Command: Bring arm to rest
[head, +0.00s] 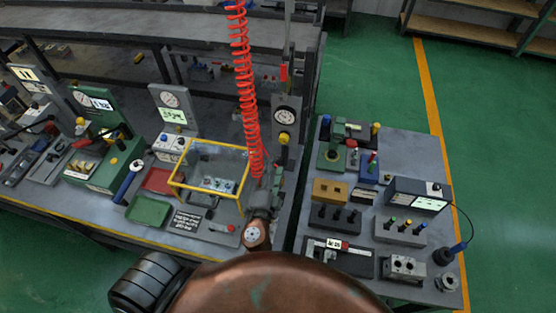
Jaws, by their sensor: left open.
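My left gripper (271,178), small and grey, is open beyond a copper-coloured wrist, at the right end of the long bench. It is beside the lower end of a red coiled hose (243,75); I cannot tell whether they touch. No held object shows in it. A yellow-framed clear guard box (210,146) stands just left of the gripper, with a small block with round fittings (219,185) inside. A silver block with holes (403,268) sits on the right-hand table. My right gripper is not in view.
The long bench (105,215) carries a green tray (148,211), a red tray (158,181) and gauge stands (171,105). The right-hand table (405,155) holds several fixtures and a meter box (417,195). Green floor (490,150) is free at the right.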

